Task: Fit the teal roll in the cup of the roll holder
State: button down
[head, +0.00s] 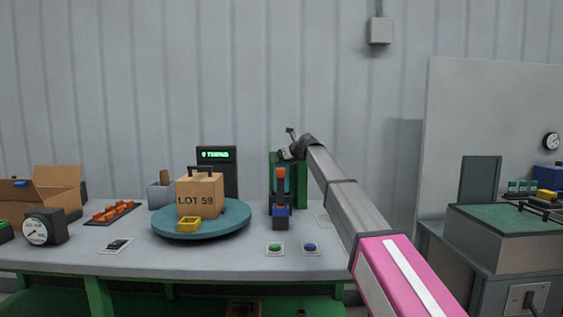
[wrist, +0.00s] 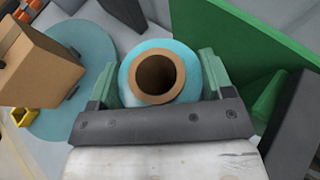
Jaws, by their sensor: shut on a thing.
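The teal roll (wrist: 125,83), with a brown hollow core, is between the two green fingers of my gripper (wrist: 160,82), which is shut on it. The wrist view looks down on its open top end. In the head view my gripper (head: 289,154) is above the back of the bench, and a strip of teal shows below it behind an orange-and-dark upright piece. A green upright panel (head: 302,182) stands just behind; it also shows in the wrist view (wrist: 235,38). I cannot make out the holder's cup or whether the roll touches it.
Green and blue buttons (head: 275,248) sit in front. A dark display (head: 217,172) stands behind. The bench front is mostly clear.

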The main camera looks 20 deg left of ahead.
jog(key=shift+s+a+r, duration=0.1)
jog(key=shift+a, duration=0.05)
jog(key=shift+r, duration=0.1)
jog(key=shift+r, duration=0.25)
